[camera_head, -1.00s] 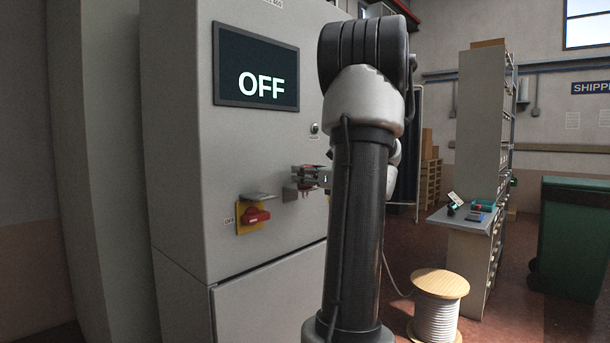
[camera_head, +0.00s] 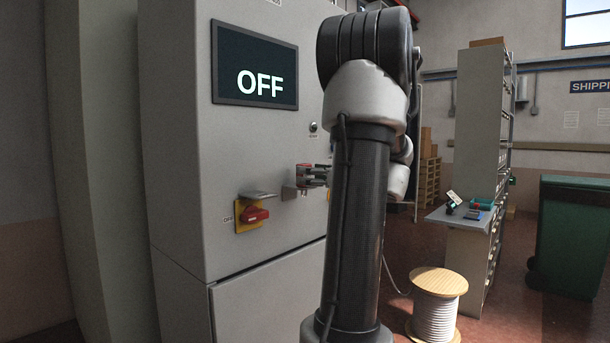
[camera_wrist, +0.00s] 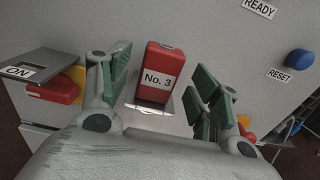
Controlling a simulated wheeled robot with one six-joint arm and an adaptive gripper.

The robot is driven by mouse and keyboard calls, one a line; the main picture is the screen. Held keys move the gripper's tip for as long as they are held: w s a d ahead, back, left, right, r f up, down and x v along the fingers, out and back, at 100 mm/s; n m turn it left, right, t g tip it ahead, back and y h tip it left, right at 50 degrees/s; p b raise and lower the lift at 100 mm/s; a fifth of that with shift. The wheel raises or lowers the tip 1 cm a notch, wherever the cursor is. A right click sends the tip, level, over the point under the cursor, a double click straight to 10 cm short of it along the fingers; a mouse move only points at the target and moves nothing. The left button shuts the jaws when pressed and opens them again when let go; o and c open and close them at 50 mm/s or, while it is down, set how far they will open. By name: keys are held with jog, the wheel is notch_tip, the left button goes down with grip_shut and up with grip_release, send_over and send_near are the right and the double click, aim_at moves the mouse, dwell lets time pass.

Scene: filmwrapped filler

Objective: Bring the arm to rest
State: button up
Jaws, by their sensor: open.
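My gripper (camera_wrist: 165,85) is open in the wrist view, with green-padded fingers spread left and right. Between them in the picture is a red block labelled "No. 3" (camera_wrist: 158,72) by a metal bracket on the cabinet face. I cannot tell how far the fingers are from it; no grip shows. In the head view, my arm's large dark link hides most of the gripper. The small bracket with red and dark parts (camera_head: 304,176) shows left of that link.
The grey cabinet (camera_head: 175,150) has a screen reading "OFF" (camera_head: 256,67) and a red switch handle (camera_head: 254,214) on a yellow plate. A blue RESET button (camera_wrist: 300,58) is at right in the wrist view. A cable spool (camera_head: 436,305), shelf unit (camera_head: 478,120) and green bin (camera_head: 575,240) stand right.

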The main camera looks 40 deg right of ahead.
jog(key=s, duration=0.8)
jog(key=shift+s+d, duration=0.3)
